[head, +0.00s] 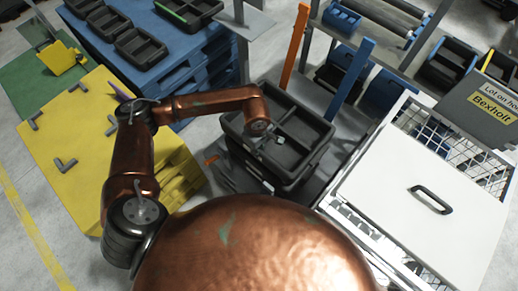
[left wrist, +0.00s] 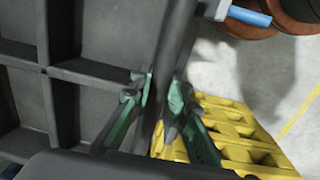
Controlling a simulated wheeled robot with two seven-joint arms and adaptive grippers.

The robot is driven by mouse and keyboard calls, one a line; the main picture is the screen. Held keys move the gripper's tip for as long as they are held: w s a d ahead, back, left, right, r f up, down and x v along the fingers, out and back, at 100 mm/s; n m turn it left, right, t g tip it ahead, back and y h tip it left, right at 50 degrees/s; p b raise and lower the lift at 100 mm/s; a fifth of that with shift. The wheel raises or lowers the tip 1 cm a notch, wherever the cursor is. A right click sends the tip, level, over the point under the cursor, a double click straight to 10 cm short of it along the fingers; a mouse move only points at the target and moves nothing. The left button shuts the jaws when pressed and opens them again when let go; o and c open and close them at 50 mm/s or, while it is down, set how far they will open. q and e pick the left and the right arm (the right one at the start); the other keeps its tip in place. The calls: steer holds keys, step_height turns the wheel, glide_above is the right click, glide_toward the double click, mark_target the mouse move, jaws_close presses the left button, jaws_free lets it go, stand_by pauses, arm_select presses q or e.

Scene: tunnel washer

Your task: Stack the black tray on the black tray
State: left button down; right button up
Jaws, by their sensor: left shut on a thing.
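My left gripper (head: 262,136) is shut on the near wall of a black tray (head: 305,122) with several compartments. In the left wrist view its two green fingers (left wrist: 160,103) stand on either side of the tray wall (left wrist: 172,50), and the divided inside of the tray fills the left. Below the held tray in the head view, the side of another black tray (head: 262,176) shows. The upper tray looks roughly lined up over it. I cannot tell whether the two touch, and the lower tray's inside is hidden. My right gripper is not in view.
A yellow pallet (head: 75,125) lies left of the trays. Blue pallets (head: 165,80) carry more black trays (head: 140,48) behind. Orange (head: 295,45) and blue (head: 354,75) posts rise behind the trays. A white-lidded wire cart (head: 410,190) stands close on the right.

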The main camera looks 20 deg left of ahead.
mark_target(259, 159)
arm_select(q)
steer(key=shift+f+b, duration=1.35)
steer(key=shift+f, duration=1.4)
steer(key=shift+f+b, duration=0.85)
steer(key=shift+f, duration=0.55)
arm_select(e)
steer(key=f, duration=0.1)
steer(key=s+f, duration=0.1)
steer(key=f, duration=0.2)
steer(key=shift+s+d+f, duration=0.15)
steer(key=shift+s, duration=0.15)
arm_select(q)
steer(key=c, duration=1.8)
jaws_free()
steer(key=shift+o, duration=0.2)
step_height(259, 159, up, 12)
steer(key=shift+s+a+r, duration=0.1)
steer(key=shift+s, duration=0.05)
steer(key=shift+s, duration=0.1)
